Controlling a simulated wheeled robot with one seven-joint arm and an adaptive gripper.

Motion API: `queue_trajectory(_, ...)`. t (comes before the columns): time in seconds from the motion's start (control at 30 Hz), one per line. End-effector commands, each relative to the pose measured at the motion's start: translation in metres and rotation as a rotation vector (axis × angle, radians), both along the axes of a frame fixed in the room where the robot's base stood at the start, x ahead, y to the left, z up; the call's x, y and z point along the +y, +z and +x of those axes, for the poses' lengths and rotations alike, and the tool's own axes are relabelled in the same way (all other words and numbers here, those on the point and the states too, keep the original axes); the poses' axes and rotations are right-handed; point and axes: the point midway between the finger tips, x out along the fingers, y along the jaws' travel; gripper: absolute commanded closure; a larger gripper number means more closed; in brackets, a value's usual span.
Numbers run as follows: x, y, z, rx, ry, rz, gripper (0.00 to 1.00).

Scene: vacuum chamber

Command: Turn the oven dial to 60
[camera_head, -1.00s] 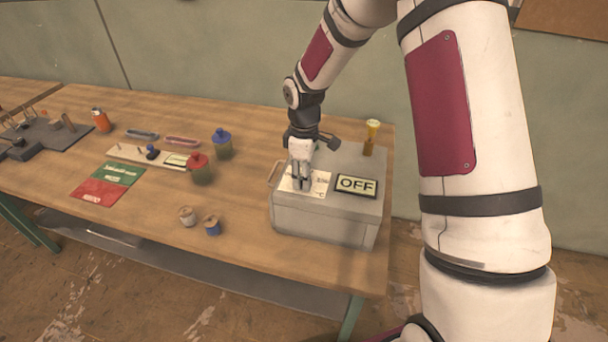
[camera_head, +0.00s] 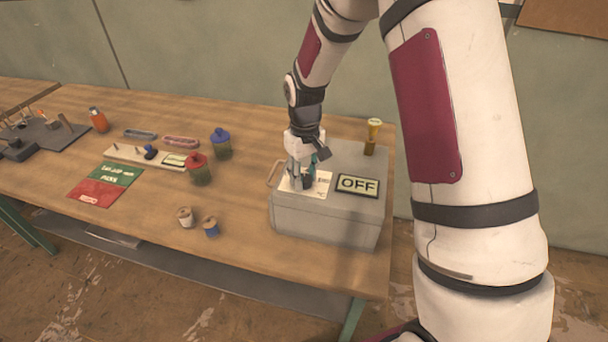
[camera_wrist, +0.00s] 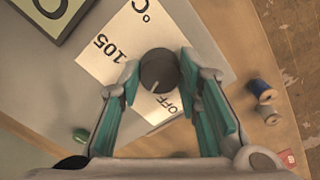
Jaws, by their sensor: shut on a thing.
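The oven (camera_head: 325,223) is a grey box at the right end of the wooden table. On its top is a white dial card (camera_head: 319,187) and a display reading OFF (camera_head: 358,185). In the wrist view the dark round dial (camera_wrist: 160,70) sits between the two teal-lined fingers of my gripper (camera_wrist: 158,84), which is shut on it. The dial's white pointer line is directed toward the OFF mark on the card (camera_wrist: 113,66). The marks 105 and °C also show; no 60 is visible. In the head view my gripper (camera_head: 302,184) points down at the card and hides most of the dial.
Two spools (camera_head: 186,217) (camera_head: 211,227) lie in front left of the oven.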

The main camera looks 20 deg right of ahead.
Motion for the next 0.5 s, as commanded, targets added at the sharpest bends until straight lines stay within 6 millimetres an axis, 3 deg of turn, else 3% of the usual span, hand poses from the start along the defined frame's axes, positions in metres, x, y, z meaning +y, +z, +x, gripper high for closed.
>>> queue_trajectory(0.5,-0.0002,-0.0001,0.0002,0.0,-0.303,-0.001,0.96)
